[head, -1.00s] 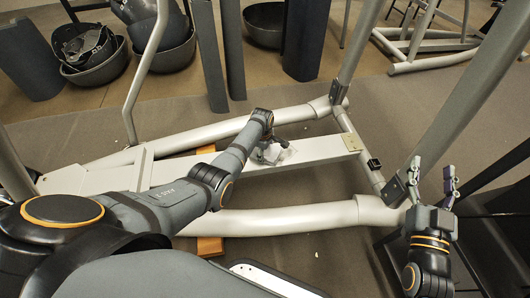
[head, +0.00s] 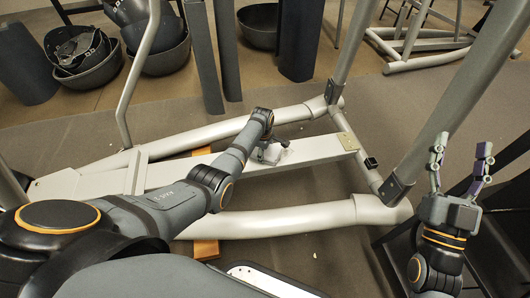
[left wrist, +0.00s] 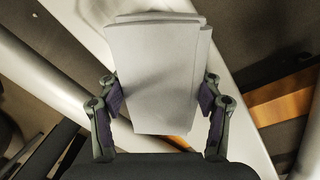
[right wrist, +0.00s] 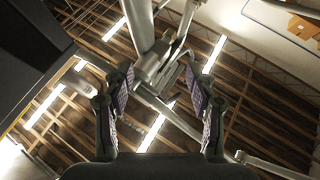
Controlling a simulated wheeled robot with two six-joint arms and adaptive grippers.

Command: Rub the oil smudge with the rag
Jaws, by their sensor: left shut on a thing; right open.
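The rag (left wrist: 155,65), a pale grey folded cloth, is held between the two fingers of my left gripper (left wrist: 160,98). In the head view the rag (head: 271,153) is small and partly hidden by my left gripper (head: 266,146), at the pale central beam (head: 315,149) of the elliptical frame. I cannot tell whether the rag touches the beam. No oil smudge can be made out clearly; a tiny dark spot shows beside the rag. My right gripper (head: 461,165) is open and empty, pointing up at the right; its spread fingers also show in the right wrist view (right wrist: 160,105).
Curved pale tubes (head: 300,218) run along the beam's near side and far side. A thick grey upright (head: 450,100) rises near my right gripper. Orange-brown blocks (head: 205,250) lie under the frame. Black bowls (head: 85,65) and dark posts (head: 300,40) stand behind, with open floor between.

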